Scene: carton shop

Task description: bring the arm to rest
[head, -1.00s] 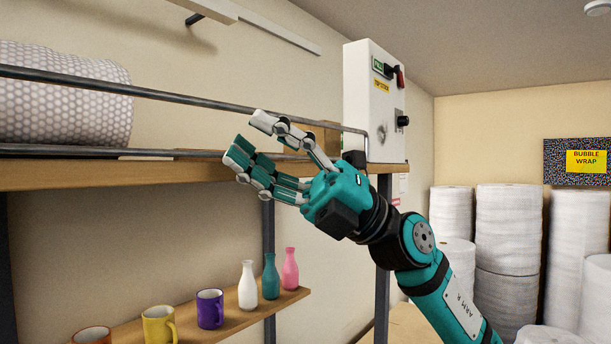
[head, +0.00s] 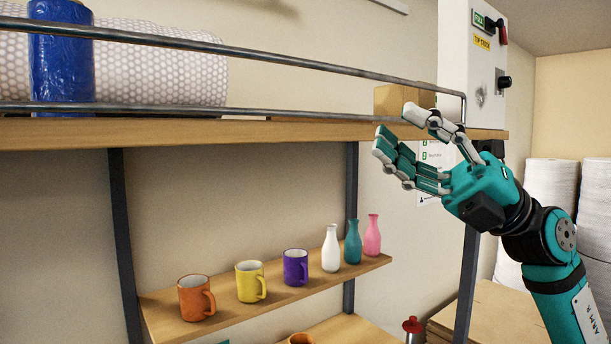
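My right gripper (head: 402,132) is teal with white-grey fingers. It is raised in front of the right end of the upper shelf (head: 250,132). Its fingers are spread apart and point to the left, with nothing between them. My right arm comes in from the lower right. My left gripper is not in view.
The upper shelf has a metal rail (head: 250,53), a bubble wrap roll (head: 160,70), a blue roll (head: 62,60) and a cardboard box (head: 392,98). A lower shelf holds orange (head: 192,300), yellow (head: 249,284) and purple (head: 294,268) mugs, and white (head: 331,250), teal (head: 353,243) and pink (head: 373,236) bottles.

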